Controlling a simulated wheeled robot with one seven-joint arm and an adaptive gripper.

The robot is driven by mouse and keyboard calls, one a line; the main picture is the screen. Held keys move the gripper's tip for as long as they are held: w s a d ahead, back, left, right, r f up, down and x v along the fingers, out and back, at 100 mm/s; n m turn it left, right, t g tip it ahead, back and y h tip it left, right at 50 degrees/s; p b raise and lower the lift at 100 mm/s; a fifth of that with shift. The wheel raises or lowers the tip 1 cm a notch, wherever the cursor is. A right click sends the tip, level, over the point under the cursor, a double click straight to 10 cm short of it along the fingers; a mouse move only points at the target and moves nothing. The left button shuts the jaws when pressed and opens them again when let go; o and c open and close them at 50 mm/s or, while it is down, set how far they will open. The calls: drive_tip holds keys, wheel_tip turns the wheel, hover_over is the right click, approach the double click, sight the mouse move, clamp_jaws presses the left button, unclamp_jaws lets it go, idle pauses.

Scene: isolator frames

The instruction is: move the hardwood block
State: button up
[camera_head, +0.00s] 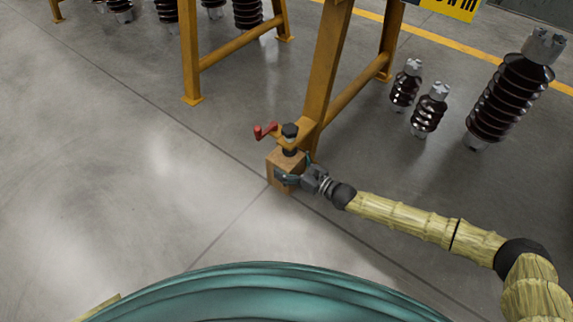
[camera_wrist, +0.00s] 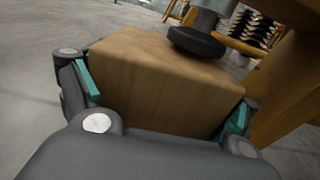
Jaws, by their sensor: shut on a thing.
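The hardwood block (camera_head: 285,170) is a brown wooden cube on or just above the grey floor, at the foot of an orange frame leg in the head view. My gripper (camera_head: 288,178) is shut on it from the right and front. In the wrist view the block (camera_wrist: 165,80) fills the space between my two teal-padded fingers (camera_wrist: 165,105). A black levelling foot (camera_wrist: 197,42) with a round pad sits over the block's top face, touching or very close to it. I cannot tell if the block rests on the floor; its underside is hidden.
The orange frame leg (camera_head: 328,75) rises right behind the block, with a red-handled crank (camera_head: 265,131) beside it. Dark ribbed insulators (camera_head: 428,110) stand on the floor to the right. More stand at the back. The floor (camera_head: 110,170) to the left is clear.

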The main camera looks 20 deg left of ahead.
drive_tip(key=shift+w+d, duration=0.2)
drive_tip(key=shift+w, duration=0.25)
drive_tip(key=shift+w+d, duration=0.2)
drive_tip(key=shift+w, duration=0.25)
drive_tip(key=o, duration=1.6)
drive_tip(key=shift+c, duration=0.2)
drive_tip(key=v, duration=1.2)
